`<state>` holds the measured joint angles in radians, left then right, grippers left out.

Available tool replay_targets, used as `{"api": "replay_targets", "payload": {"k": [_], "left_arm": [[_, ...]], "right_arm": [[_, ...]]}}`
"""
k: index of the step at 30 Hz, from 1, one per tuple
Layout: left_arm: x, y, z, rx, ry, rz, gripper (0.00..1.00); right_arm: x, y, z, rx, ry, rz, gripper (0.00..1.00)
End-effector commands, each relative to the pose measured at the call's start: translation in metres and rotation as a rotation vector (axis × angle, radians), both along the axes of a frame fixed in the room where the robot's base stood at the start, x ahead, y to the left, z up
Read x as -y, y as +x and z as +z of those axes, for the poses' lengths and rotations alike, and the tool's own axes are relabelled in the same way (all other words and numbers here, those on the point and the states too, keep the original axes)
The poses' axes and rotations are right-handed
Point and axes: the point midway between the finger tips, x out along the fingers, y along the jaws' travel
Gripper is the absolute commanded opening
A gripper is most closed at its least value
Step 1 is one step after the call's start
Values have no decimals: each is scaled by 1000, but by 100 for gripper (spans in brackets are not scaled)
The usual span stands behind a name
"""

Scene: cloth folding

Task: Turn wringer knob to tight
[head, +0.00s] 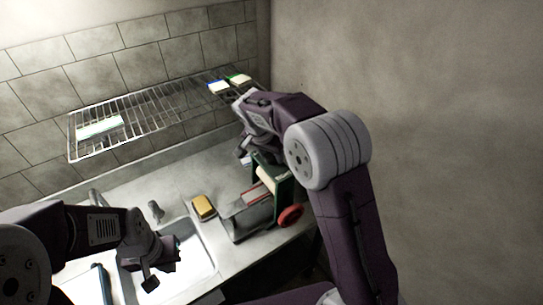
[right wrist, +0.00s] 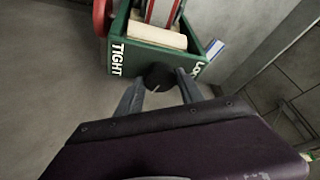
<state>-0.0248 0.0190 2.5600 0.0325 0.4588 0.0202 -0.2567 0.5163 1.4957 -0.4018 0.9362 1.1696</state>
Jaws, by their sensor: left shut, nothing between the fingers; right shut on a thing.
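The green wringer (head: 285,182) stands at the right end of the counter, with a red wheel (head: 290,216) and a pale roller. In the right wrist view, the wringer (right wrist: 150,57) shows "TIGHT" on its left side and a partly hidden label on its right. The dark round knob (right wrist: 158,76) sits between them, with a small light mark on it. My right gripper (right wrist: 160,82) is shut on the knob, one finger on each side. In the head view, its fingers are largely hidden behind the wrist. My left gripper (head: 158,272) is shut and empty above the sink.
A wire rack (head: 140,115) on the tiled wall holds several small items. A yellow sponge-like block (head: 204,207) and a grey tray-like part (head: 246,222) lie left of the wringer. The sink (head: 195,262) is at front left. A bare wall stands close on the right.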

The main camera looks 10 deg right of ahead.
Motion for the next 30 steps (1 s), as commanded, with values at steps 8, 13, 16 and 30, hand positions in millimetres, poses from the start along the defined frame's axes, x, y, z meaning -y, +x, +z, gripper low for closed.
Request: {"api": "replay_targets", "payload": {"k": [8, 13, 16, 30], "left_arm": [[0, 0, 9, 0, 0, 0, 0], [0, 0, 21, 0, 0, 0, 0], [0, 0, 29, 0, 0, 0, 0], [0, 0, 84, 0, 0, 0, 0]], "right_arm": [[-2, 3, 3, 2, 0, -259, 4], [-3, 4, 5, 2, 1, -420, 4], [-3, 5, 5, 1, 1, -516, 4], [-3, 8, 7, 1, 0, -956, 4]]}}
